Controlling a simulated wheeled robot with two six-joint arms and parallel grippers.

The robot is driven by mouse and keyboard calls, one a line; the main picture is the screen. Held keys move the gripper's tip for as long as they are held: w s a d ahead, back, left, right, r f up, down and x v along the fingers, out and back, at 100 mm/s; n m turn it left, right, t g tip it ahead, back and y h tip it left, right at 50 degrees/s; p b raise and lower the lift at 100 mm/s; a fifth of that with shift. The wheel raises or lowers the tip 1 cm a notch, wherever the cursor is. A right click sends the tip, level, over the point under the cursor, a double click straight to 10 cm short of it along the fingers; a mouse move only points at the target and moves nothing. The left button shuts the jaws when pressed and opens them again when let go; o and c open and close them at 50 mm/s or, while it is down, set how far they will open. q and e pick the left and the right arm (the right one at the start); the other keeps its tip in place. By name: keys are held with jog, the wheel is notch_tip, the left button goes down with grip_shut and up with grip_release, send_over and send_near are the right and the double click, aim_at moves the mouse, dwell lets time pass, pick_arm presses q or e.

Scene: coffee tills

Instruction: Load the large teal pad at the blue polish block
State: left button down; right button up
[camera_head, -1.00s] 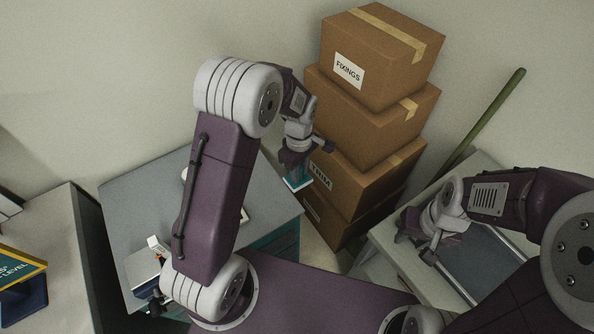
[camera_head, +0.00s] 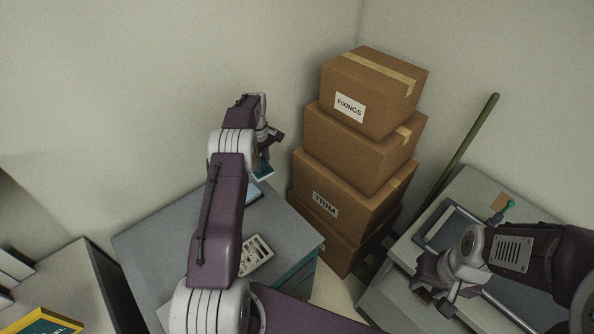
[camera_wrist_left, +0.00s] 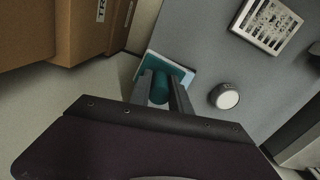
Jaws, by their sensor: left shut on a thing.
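My left gripper (camera_wrist_left: 160,88) is shut on the teal handle (camera_wrist_left: 159,92) of the teal pad (camera_wrist_left: 174,68). In the head view the pad (camera_head: 263,171) hangs below my left wrist, over the far right part of the grey counter. A light blue flat piece (camera_head: 254,192), perhaps the blue polish block, lies on the counter just below and left of it. In the left wrist view a pale blue-white edge shows around the pad; I cannot tell if it belongs to the pad or the block. My right gripper (camera_head: 430,292) is over the right bench; its opening is unclear.
A keypad-like device (camera_head: 257,254) lies on the grey counter (camera_head: 150,245); a round white object (camera_wrist_left: 226,97) shows nearby in the left wrist view. Stacked cartons (camera_head: 350,190) stand right of the counter. The right bench holds a grey tray (camera_head: 445,222) and a small green-tipped item (camera_head: 503,211).

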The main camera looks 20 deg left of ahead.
pick_arm(q)
jog(key=s+a+f+n, duration=0.1)
jog(key=s+a+f, duration=0.1)
jog(key=a, duration=0.3)
jog(key=shift+s+a+f+n+p, duration=0.3)
jog(key=shift+s+a+f, duration=0.05)
jog(key=shift+s, duration=0.45)
notch_tip(320, 180, down, 5)
jog(key=b, duration=0.3)
jog(key=shift+f+b, duration=0.1)
jog(key=shift+b, duration=0.2)
jog(key=shift+f, duration=0.4)
jog(key=shift+s+f+b, duration=0.1)
jog(key=shift+f+b, duration=0.4)
jog(key=shift+b, duration=0.1)
dwell(0.5)
jog(key=shift+r, duration=0.1)
